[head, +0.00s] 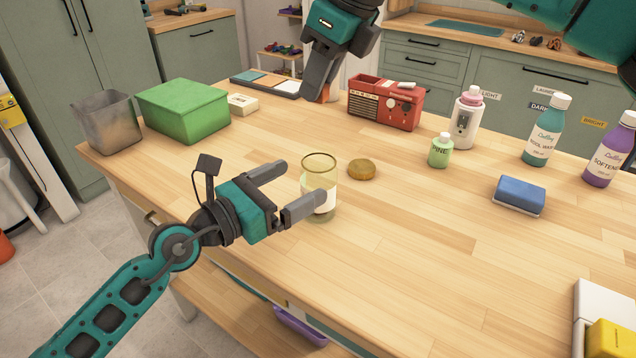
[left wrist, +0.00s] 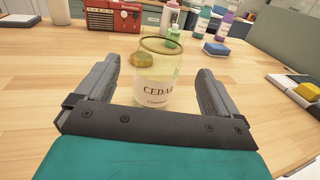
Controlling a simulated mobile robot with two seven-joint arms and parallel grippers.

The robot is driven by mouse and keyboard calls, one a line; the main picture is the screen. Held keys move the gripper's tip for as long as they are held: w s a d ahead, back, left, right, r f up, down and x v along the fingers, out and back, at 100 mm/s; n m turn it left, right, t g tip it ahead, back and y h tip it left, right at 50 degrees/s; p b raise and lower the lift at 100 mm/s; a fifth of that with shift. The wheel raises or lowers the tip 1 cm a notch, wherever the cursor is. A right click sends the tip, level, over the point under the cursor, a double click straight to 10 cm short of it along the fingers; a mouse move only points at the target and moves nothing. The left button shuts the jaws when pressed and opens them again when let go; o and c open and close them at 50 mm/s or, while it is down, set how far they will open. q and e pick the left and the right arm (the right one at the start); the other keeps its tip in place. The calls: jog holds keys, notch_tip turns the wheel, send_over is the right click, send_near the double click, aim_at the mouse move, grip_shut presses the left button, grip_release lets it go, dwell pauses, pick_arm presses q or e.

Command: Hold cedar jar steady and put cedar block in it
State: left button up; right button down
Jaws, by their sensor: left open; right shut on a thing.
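The cedar jar (head: 319,168) is clear glass, upright and open-topped on the wooden table. Its CEDAR label faces the left wrist view (left wrist: 155,91). A round tan lid (head: 361,170) lies on the table beside it. My left gripper (head: 301,186) is open, its fingers on either side of the jar, with a gap visible in the wrist view. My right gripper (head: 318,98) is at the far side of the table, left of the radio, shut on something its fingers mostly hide. I cannot make out the cedar block.
A red radio (head: 386,103), green box (head: 183,110) and grey bin (head: 106,122) stand at the back. Several bottles, including a green one (head: 439,151), and a blue sponge (head: 519,194) are to the right. The table's front middle is clear.

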pick_arm(q)
notch_tip(320, 180, down, 5)
jog(key=shift+r, duration=0.1)
jog(key=x, duration=0.7)
jog(key=shift+w+d+r, duration=0.1)
jog(key=shift+w+d, duration=0.05)
jog(key=shift+w, duration=0.05)
